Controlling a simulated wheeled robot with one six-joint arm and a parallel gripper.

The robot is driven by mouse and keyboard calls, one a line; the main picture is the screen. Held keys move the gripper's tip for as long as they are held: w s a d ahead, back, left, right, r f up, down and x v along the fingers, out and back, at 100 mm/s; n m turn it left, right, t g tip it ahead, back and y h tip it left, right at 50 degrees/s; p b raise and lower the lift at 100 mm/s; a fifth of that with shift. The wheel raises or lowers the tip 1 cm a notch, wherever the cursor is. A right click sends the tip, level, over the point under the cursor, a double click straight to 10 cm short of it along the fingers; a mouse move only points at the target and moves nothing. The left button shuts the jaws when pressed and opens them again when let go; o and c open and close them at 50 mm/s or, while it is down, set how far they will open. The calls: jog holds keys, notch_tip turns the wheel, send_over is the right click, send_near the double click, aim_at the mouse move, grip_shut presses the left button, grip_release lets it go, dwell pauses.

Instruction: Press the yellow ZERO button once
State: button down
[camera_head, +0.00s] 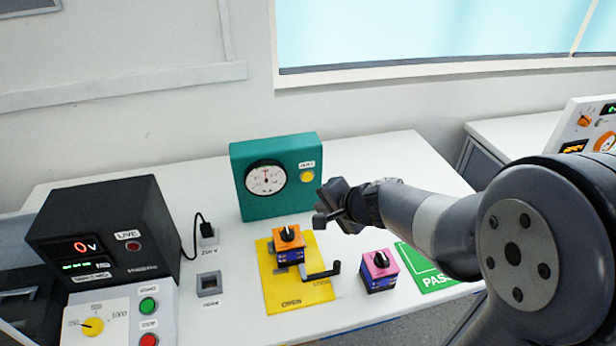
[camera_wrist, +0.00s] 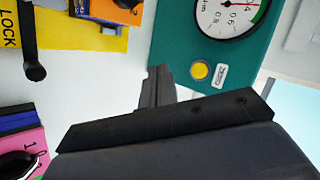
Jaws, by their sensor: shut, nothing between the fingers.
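The yellow ZERO button (camera_head: 307,176) sits on the right part of the teal gauge box (camera_head: 262,207), below a small label. In the wrist view the button (camera_wrist: 201,71) shows beside its ZERO label, under the round dial (camera_wrist: 228,18). My gripper (camera_head: 322,206) is in front of the box's right side, a little lower than the button and to its right. In the wrist view the shut, empty fingertips (camera_wrist: 158,75) point toward the box, left of the button, and appear apart from it.
An orange switch block (camera_head: 289,243) stands on a yellow plate (camera_head: 312,294) with a black lever. A pink block (camera_head: 379,271) and a green PASS mat (camera_head: 425,268) are to the right. A black meter (camera_head: 105,230) and a control panel (camera_head: 120,318) stand left.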

aim_at(307, 177)
jog(key=w, duration=0.2)
jog(key=w+a+p, duration=0.1)
jog(key=w, duration=0.1)
jog(key=w+a, duration=0.1)
jog(key=w, duration=0.2)
jog(key=shift+p, duration=0.4)
jog(key=shift+w, duration=0.1)
dwell(1.5)
jog(key=shift+w+a, duration=0.15)
jog(key=shift+w, duration=0.15)
jog(key=shift+w+a, duration=0.1)
jog(key=shift+w, duration=0.3)
dwell(0.7)
jog(key=shift+s, duration=0.1)
jog(key=shift+s+d+b, duration=0.25)
jog(key=shift+s+b, duration=0.25)
jog(key=shift+s, duration=0.2)
jog(key=shift+s, duration=0.1)
